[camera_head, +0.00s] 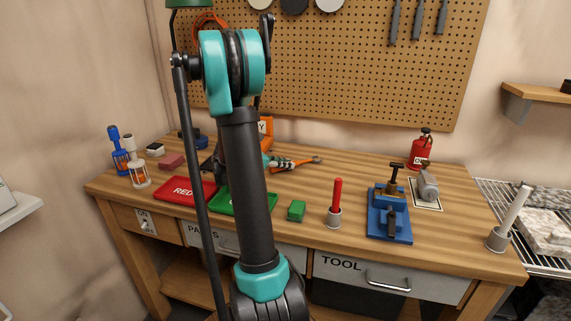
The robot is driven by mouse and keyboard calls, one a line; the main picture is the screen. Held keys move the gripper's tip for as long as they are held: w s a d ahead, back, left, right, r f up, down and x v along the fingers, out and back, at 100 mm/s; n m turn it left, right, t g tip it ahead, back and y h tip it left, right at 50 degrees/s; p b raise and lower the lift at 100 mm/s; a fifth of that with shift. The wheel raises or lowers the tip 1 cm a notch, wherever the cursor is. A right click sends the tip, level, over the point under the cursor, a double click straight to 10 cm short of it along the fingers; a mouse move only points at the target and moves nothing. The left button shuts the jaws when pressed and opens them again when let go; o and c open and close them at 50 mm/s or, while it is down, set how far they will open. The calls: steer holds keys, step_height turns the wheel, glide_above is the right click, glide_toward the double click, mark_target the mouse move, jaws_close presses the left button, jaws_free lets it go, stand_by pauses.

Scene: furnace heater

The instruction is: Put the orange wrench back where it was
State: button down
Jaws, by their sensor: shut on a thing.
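The orange wrench (301,163) shows on the far middle part of the workbench, long and thin, pointing to the right. My gripper (283,163) is at the wrench's left end and is shut on it. My own arm stands in front and hides part of the gripper. I cannot tell whether the wrench touches the benchtop or is a little above it.
Near the arm are a red tray (178,190), a green tray (262,203), a green block (296,210) and a red rod in a holder (337,205). A blue vise (390,218) and a red can (421,151) stand right. The pegboard (340,60) is behind.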

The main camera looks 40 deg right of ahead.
steer(key=shift+f, duration=0.4)
steer(key=c, duration=1.3)
jaws_free()
steer(key=shift+a, duration=0.1)
steer(key=v, duration=1)
steer(key=shift+w+a+r, duration=0.1)
steer(key=shift+a+r, duration=0.05)
steer(key=shift+a, duration=0.1)
steer(key=shift+a+r, duration=0.25)
steer(key=shift+a, duration=0.35)
